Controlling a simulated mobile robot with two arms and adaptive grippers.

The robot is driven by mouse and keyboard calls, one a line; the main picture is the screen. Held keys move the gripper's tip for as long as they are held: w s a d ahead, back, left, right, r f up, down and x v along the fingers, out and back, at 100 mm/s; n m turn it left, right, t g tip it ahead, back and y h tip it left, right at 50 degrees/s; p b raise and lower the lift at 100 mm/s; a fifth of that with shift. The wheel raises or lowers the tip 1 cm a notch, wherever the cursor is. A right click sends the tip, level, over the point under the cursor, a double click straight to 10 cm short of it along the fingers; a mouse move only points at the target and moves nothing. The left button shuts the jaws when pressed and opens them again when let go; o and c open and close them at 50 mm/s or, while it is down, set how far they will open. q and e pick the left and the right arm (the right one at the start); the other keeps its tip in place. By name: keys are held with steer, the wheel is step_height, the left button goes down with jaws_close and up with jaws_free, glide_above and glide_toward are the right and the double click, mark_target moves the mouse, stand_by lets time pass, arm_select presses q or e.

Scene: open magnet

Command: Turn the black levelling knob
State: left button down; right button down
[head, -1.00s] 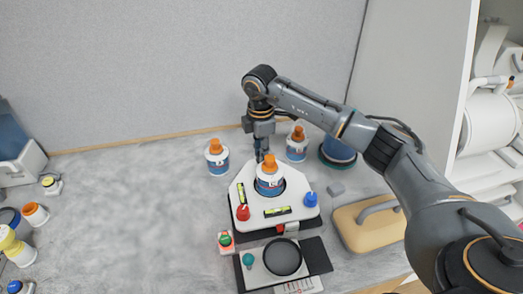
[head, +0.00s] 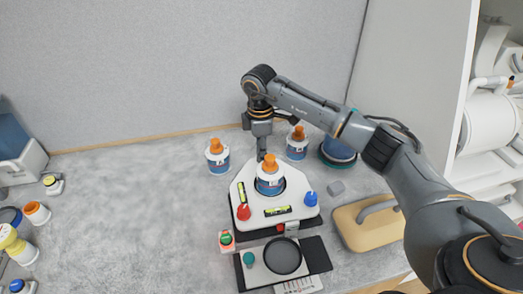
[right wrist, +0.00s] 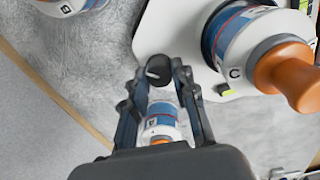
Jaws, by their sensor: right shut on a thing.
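The black levelling knob (right wrist: 158,66), with a white mark on it, shows in the right wrist view at the edge of the white levelling plate (right wrist: 151,36). My right gripper (right wrist: 157,76) has its fingers on either side of the knob and is shut on it. In the head view the right gripper (head: 261,156) points down at the far corner of the white plate (head: 243,192) and hides the knob. The plate also carries a red knob (head: 243,212), a blue knob (head: 310,198) and two yellow-green level vials. My left gripper is not in view.
An orange-capped bottle (head: 270,185) stands on the plate beside the gripper. Two more bottles (head: 217,163) (head: 296,150) stand close behind. A tan case (head: 350,232) lies at the right. The table's left middle is clear.

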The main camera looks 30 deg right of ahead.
steer(key=c, duration=1.1)
jaws_free()
steer(key=shift+o, duration=0.2)
steer(key=shift+r, duration=0.15)
step_height(320, 180, up, 12)
steer(key=shift+a, duration=0.1)
